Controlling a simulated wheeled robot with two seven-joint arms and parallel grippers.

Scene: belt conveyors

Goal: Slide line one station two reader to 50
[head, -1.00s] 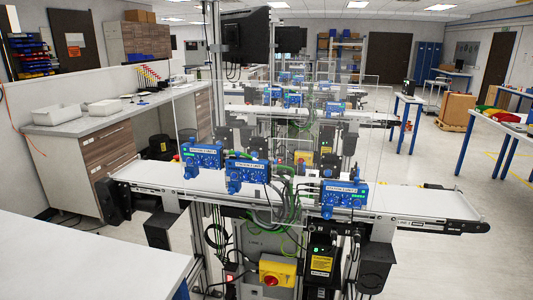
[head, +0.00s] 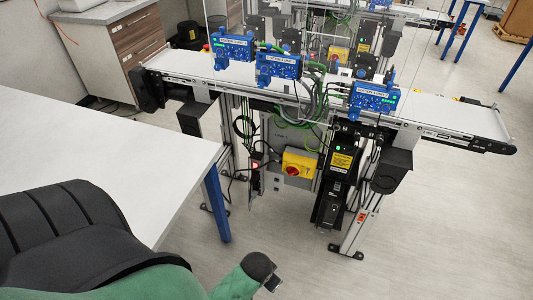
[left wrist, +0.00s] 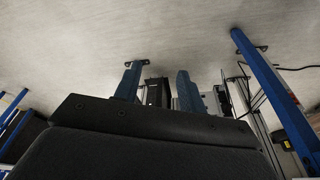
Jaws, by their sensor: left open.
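Three blue reader units with knobs and small green displays are mounted along the near conveyor: a left one (head: 233,47), a middle one (head: 278,66) and a right one (head: 374,98). Their labels and values are too small to read surely, so I cannot tell which is station two. My left gripper (left wrist: 158,74) is open and empty in the left wrist view, its two fingers apart over the floor. In the head view my left arm comes in at the bottom left, well short of the readers. My right gripper is not in view.
A white table (head: 110,165) with a blue leg stands at the left, between my arm and the conveyor (head: 450,112). A yellow box with a red switch (head: 299,165) and cables hang below the belt.

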